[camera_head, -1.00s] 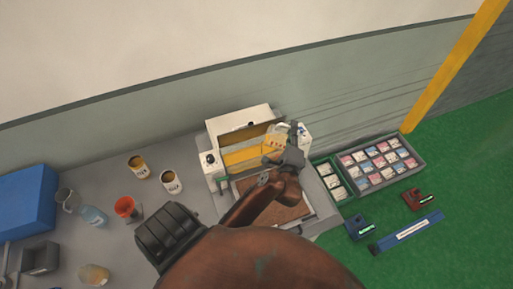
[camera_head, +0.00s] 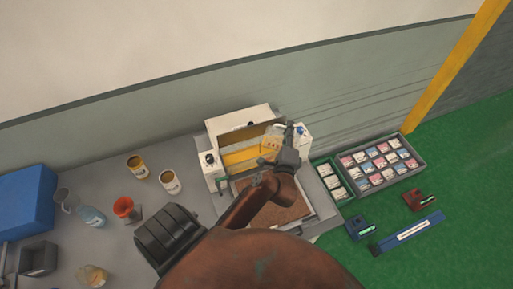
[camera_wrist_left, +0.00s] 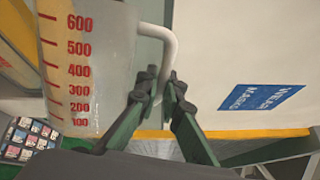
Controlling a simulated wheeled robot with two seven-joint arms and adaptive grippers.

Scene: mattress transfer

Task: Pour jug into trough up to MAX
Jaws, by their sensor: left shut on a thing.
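A clear jug (camera_head: 269,144) with a handle is held over the right part of the yellow trough (camera_head: 240,159), which sits in a white machine against the wall. In the left wrist view the jug (camera_wrist_left: 105,75) shows a red scale from 100 to 600. My left gripper (camera_head: 291,137) is shut on the white handle, also seen in the left wrist view (camera_wrist_left: 162,88). The liquid level in the jug and any MAX mark in the trough cannot be made out. My right gripper is not in view.
A brown board (camera_head: 285,210) lies in front of the trough, partly behind my arm. Two tins (camera_head: 169,181), an orange cup (camera_head: 125,209), a glass jug (camera_head: 92,216) and a blue box (camera_head: 25,200) stand on the left bench. A grey tray (camera_head: 410,158) of small packets is at right.

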